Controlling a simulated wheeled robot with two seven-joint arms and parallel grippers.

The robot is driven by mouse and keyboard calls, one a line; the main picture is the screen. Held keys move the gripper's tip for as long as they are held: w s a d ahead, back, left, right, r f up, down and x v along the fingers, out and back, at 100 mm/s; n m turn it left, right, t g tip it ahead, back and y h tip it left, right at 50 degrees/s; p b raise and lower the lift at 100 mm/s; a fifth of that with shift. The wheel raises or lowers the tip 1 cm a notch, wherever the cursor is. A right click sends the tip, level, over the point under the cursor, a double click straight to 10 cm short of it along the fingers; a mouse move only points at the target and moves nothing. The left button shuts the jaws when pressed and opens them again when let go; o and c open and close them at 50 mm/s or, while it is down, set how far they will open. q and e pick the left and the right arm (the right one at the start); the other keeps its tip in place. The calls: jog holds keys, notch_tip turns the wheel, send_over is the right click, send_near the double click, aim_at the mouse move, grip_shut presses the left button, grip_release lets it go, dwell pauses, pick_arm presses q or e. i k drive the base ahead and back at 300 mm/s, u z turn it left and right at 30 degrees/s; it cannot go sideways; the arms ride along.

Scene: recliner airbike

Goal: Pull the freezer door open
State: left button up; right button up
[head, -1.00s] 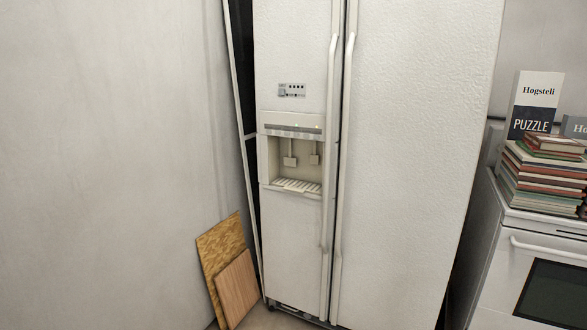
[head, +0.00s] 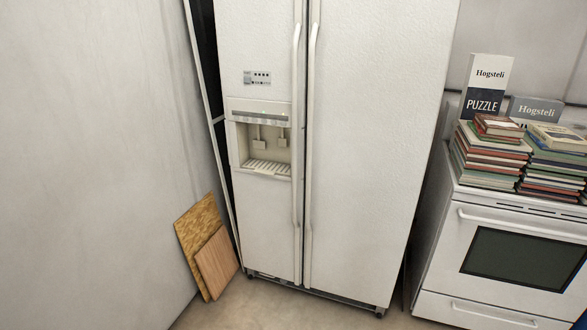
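A white side-by-side fridge-freezer stands upright in the middle of the head view. Its narrower left door, the freezer door (head: 268,215), has a water and ice dispenser (head: 262,147) and a small control panel (head: 257,78). A long vertical freezer handle (head: 296,140) runs along that door's right edge. The wider right door (head: 380,130) has its own long handle (head: 312,150) right beside it. Both doors look closed, with a dark narrow seam between them. Neither of my grippers shows in the head view.
Two wooden boards (head: 216,262) lean at the left wall beside the fridge. A white stove (head: 490,222) stands to the right, with stacked books (head: 490,150) and puzzle boxes (head: 487,85) on top. Bare floor (head: 275,308) shows in front of the fridge.

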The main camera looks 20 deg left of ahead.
aim_at(266, 42)
jog(key=z, duration=0.1)
jog(key=k, duration=0.35)
jog(key=u, duration=1.55)
jog(key=i, duration=2.75)
jog(key=z, duration=0.9)
